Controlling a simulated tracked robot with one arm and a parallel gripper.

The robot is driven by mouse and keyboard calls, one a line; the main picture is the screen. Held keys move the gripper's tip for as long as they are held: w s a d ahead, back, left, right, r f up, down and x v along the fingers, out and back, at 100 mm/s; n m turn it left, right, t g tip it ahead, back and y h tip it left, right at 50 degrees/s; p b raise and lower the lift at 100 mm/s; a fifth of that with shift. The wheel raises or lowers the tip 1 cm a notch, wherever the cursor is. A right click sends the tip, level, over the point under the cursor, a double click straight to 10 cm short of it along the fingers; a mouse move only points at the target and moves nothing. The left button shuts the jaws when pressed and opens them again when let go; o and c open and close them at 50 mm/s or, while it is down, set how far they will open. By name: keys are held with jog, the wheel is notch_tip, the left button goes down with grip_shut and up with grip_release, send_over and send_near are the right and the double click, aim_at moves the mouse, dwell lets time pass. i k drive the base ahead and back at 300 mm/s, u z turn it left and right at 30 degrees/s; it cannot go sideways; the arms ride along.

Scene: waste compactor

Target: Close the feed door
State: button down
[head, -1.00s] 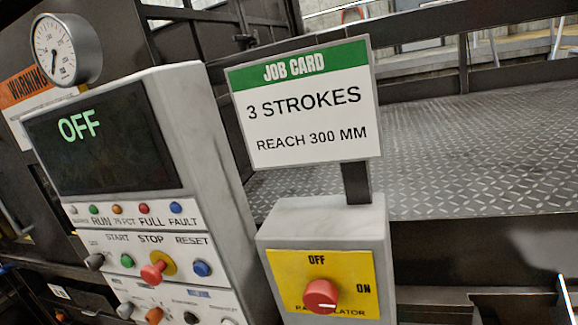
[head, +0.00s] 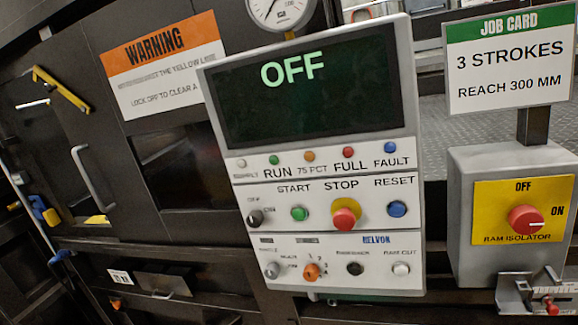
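A dark panel that looks like the feed door (head: 85,140) is at the left, with an upright silver bar handle (head: 94,177). A yellow bar latch (head: 60,90) sits slanted near its top. Yellow and blue hardware (head: 44,211) shows at its left edge. I cannot tell for sure whether the door stands open or shut. My gripper is not in view.
The control panel (head: 320,195) stands in the middle, its screen (head: 300,85) reading OFF. At right are the job card (head: 510,60) and the ram isolator (head: 523,220), its red knob pointing to ON. An orange warning sign (head: 163,62) is left of the screen.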

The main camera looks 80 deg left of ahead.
aim_at(154, 73)
jog(key=k, duration=0.65)
jog(key=u, duration=1.95)
jog(key=i, duration=2)
